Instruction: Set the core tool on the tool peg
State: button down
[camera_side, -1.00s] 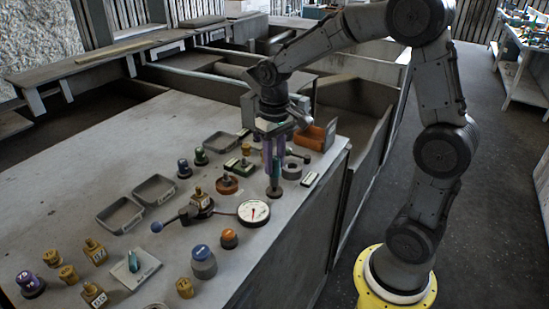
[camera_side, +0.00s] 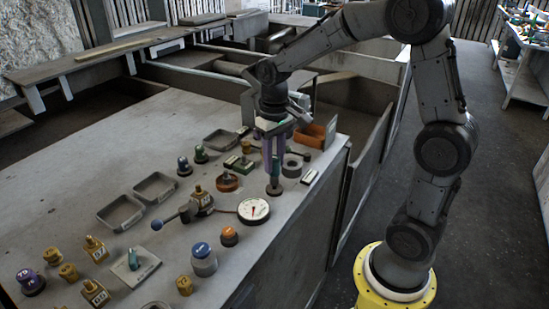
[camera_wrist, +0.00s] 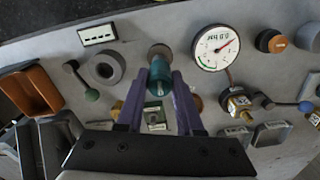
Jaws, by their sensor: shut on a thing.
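My gripper (camera_wrist: 158,88) has purple fingers and is shut on the core tool (camera_wrist: 160,72), a teal cylinder. In the side view my gripper (camera_side: 272,155) points down over the right part of the bench, with the tool mostly hidden between its fingers. The tool peg (camera_side: 274,191) has a dark round base and stands directly below the fingers. In the wrist view the peg (camera_wrist: 158,51) shows as a grey-brown round end just beyond the tool, in line with it. I cannot tell whether the tool touches the peg or is around it.
A white dial gauge (camera_side: 253,211) stands close beside the peg. A grey ring (camera_side: 292,166) and an orange bin (camera_side: 313,136) are behind it. A lever with a blue ball (camera_side: 157,225) and several knobs and trays cover the bench.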

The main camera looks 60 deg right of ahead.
jog(key=shift+f, duration=0.8)
jog(key=shift+c, duration=0.3)
grip_release()
jog(key=shift+r, duration=3.75)
